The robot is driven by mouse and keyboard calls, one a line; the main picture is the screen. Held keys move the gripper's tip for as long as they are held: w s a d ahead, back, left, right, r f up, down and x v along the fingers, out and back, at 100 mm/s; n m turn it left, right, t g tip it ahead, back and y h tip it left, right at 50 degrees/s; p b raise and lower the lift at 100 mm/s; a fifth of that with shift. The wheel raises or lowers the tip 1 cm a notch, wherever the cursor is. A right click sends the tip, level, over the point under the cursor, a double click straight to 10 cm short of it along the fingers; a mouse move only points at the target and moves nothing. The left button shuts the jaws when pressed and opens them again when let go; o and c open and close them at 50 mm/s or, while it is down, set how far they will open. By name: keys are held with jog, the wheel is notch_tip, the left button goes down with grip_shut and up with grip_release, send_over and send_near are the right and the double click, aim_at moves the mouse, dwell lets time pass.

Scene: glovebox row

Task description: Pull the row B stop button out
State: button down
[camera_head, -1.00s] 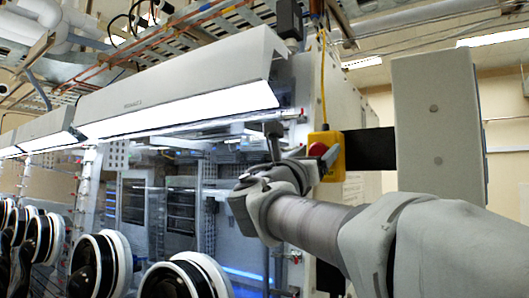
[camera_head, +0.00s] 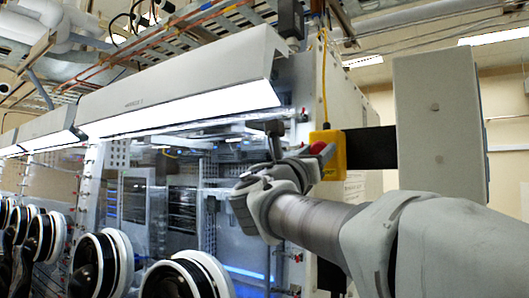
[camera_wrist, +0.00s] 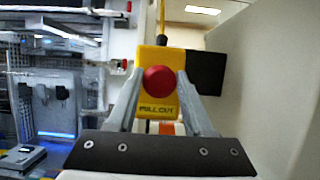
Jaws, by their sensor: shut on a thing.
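The stop button is a round red knob (camera_wrist: 159,80) on a yellow box (camera_wrist: 158,117) lettered "PULL OUT" in the wrist view. In the head view the yellow box (camera_head: 334,160) hangs at the end of the glovebox row, with the red knob (camera_head: 318,148) on its left side. My gripper (camera_wrist: 160,82) has one finger on each side of the red knob and is shut on it. In the head view my wrist and arm hide the fingers' contact.
A yellow cable (camera_head: 323,75) runs up from the box. A black bracket (camera_head: 371,148) joins it to a pale upright panel (camera_head: 437,125) at right. Glove ports (camera_head: 100,262) and the lit glovebox window stand to the left.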

jog(key=shift+s+a+b, duration=0.3)
jog(key=shift+s+a, duration=0.2)
jog(key=shift+s, duration=0.2)
jog(key=shift+w, duration=0.1)
jog(key=c, duration=0.7)
grip_release()
jog(key=shift+f, duration=0.1)
jog(key=o, duration=0.4)
jog(key=shift+c, duration=0.2)
jog(key=shift+s, duration=0.2)
